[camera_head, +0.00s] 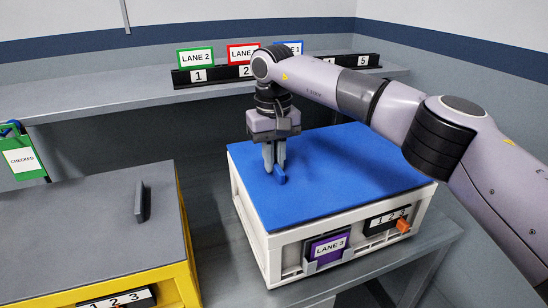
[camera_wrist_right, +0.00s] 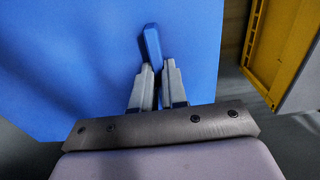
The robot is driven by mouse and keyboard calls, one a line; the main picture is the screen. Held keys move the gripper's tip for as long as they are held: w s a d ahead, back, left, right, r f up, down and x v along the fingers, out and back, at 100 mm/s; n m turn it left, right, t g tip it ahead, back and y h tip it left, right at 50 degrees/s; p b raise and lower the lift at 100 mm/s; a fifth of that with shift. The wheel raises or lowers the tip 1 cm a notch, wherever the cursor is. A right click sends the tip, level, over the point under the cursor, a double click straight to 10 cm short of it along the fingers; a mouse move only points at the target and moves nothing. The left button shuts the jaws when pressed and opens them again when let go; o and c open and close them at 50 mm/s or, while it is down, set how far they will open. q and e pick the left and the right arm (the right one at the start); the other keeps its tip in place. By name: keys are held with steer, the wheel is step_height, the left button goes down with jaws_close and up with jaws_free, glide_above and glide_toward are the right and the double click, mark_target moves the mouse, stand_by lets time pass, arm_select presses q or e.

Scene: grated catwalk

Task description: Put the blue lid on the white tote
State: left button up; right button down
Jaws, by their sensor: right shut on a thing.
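The blue lid (camera_head: 335,165) lies over the top of the white tote (camera_head: 262,238) and covers its opening. From this view the lid looks roughly lined up with the rim; I cannot tell whether it is fully seated. My right gripper (camera_head: 275,174) is shut on the lid's blue handle (camera_head: 280,175), near the lid's left side. The right wrist view also shows the fingers (camera_wrist_right: 152,82) closed around the handle (camera_wrist_right: 150,42), with the blue lid (camera_wrist_right: 60,60) beneath. My left gripper is not in view.
A yellow tote with a grey lid (camera_head: 80,225) and upright dark handle (camera_head: 140,202) stands at the left, apart from the white tote. A shelf (camera_head: 130,95) behind carries lane signs and number blocks. A green "CHECKED" tag (camera_head: 20,158) hangs at far left.

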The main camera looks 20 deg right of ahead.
steer(key=shift+f, duration=0.5)
stand_by(0.8)
stand_by(0.4)
steer(key=c, duration=0.7)
jaws_free()
steer(key=shift+f, duration=0.1)
steer(key=shift+r, duration=3.6)
